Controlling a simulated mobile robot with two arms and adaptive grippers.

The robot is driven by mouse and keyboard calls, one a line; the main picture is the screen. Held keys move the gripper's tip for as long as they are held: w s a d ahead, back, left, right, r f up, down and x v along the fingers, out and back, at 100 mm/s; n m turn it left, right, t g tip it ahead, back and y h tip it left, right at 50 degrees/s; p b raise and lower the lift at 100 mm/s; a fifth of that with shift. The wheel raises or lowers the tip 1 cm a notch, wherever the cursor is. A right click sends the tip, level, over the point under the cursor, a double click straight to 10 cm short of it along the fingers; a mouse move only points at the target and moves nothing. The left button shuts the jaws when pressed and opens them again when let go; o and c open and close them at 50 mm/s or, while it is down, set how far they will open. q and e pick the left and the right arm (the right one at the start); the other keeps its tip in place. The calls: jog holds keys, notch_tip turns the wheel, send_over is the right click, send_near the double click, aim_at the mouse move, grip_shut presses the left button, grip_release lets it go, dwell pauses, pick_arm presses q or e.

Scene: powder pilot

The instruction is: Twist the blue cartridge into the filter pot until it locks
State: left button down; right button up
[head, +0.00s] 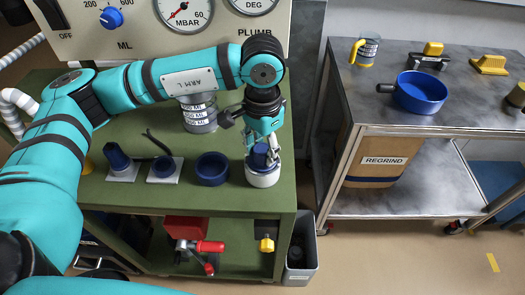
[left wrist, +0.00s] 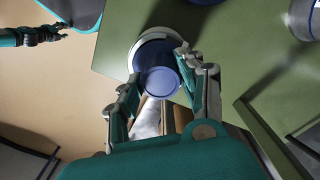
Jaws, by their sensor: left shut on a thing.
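The blue cartridge (head: 260,156) stands upright in the mouth of the white filter pot (head: 263,179), near the front right corner of the green bench. My left gripper (head: 262,148) comes down from above and is shut on the cartridge. In the left wrist view the cartridge's round top (left wrist: 161,82) shows between the two fingers, with the pot's pale rim (left wrist: 134,54) behind it. How deep the cartridge sits, and whether it is locked, cannot be seen. My right gripper (left wrist: 48,34) shows small at the upper left of the left wrist view; its fingers are unclear.
A blue round dish (head: 212,168) stands just left of the pot. Further left are two dark parts on white plates (head: 122,171). A labelled grey cup (head: 199,117) stands behind. A gauge panel (head: 140,30) rises at the back. A gap separates the bench from a metal cart (head: 365,105).

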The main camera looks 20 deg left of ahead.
pick_arm(q)
jog(key=c, duration=0.7)
grip_release()
